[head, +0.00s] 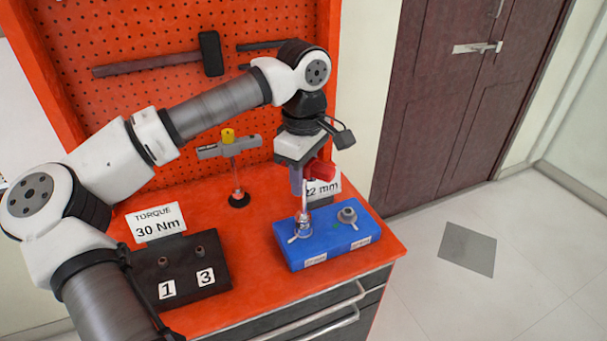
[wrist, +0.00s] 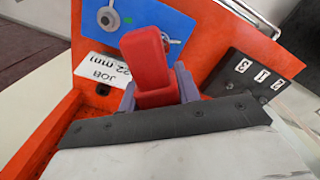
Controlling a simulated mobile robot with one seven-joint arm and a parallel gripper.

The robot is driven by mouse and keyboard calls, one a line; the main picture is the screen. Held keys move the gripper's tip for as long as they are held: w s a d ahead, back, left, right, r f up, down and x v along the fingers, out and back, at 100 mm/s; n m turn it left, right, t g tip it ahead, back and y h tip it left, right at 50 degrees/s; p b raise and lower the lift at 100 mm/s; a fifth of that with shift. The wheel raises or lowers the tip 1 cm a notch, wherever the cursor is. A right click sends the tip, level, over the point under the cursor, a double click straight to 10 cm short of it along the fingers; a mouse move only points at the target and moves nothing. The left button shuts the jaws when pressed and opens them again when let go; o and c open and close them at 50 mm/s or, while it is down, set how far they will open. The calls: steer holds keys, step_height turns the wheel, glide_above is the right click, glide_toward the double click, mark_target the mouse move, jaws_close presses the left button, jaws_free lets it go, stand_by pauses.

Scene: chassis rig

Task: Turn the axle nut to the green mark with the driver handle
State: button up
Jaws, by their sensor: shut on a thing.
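My gripper (head: 308,178) has its purple fingers shut on the red driver handle (head: 321,170), above the blue block (head: 325,254). In the wrist view the red handle (wrist: 148,62) sits between the two fingers. A bright metal shaft runs down from it to the left fitting (head: 303,226) on the block, which has a pale pointer at its base. Whether the socket is fully seated on the nut there is too small to tell. A second grey nut (head: 348,215) stands free at the right of the block. A small green spot (head: 336,226) shows between the two.
A black holder (head: 190,270) with numbered labels stands at the left, beside a "TORQUE 30 Nm" card (head: 159,223). A T-shaped tool with a yellow top (head: 228,136) stands behind. A "22 mm" card (head: 323,187) is behind the block. The orange bench's front right is clear.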

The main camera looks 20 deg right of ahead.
steer(key=shift+r, duration=0.25)
steer(key=shift+r+p, duration=1.65)
steer(key=shift+r, duration=0.6)
steer(key=shift+d, duration=0.15)
